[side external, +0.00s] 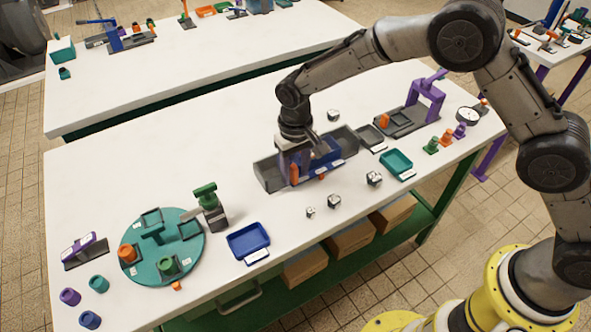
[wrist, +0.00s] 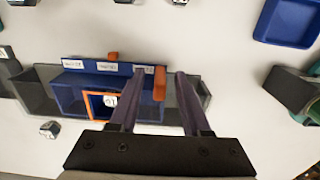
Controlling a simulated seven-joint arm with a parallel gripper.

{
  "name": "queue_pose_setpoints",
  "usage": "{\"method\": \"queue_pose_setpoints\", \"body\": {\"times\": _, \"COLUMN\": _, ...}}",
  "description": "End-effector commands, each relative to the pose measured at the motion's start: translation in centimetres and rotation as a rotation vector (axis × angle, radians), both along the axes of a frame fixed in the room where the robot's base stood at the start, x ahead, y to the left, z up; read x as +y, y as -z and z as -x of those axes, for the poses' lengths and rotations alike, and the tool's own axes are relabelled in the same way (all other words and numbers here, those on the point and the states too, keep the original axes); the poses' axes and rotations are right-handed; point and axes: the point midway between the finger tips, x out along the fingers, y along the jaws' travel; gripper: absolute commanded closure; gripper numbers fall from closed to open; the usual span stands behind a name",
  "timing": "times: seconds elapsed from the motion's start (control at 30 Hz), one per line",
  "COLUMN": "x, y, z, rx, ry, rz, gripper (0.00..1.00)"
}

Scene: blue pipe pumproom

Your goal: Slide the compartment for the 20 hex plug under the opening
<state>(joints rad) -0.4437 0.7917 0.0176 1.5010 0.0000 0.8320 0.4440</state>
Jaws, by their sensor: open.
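A blue slider box with compartments (wrist: 68,96) sits in a long dark grey track (wrist: 35,92). Three white labels lie along its edge, too small to read surely. An orange square frame (wrist: 87,106) surrounds one opening, with a white numbered tag inside. An upright orange tab (wrist: 160,84) stands near the slider's right end in the wrist view. My gripper (wrist: 160,73) is open, its two fingers on either side of the tab, with gaps visible. In the side view my gripper (side external: 296,158) is low over the blue slider (side external: 326,156) and grey track (side external: 268,176), partly hiding them.
Several metal nuts (side external: 334,201) lie around the track. A blue tray (side external: 248,240), a teal turntable (side external: 190,262) and a green-topped stand (side external: 209,205) are to the left. A teal tray (side external: 397,163) and a purple-arched fixture (side external: 425,97) are to the right.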

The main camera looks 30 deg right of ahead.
Motion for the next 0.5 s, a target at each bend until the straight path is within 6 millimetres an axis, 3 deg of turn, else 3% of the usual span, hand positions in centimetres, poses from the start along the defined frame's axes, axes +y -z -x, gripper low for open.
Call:
{"method": "queue_pose_setpoints", "body": {"times": 0.3, "x": 0.0, "y": 0.23, "z": 0.0, "rx": 0.0, "ry": 0.0, "rz": 0.0, "gripper": 0.53}}
{"method": "queue_pose_setpoints", "body": {"times": 0.5, "x": 0.01, "y": 0.21, "z": -0.01, "rx": -0.001, "ry": 0.0, "rz": 0.0, "gripper": 0.89}}
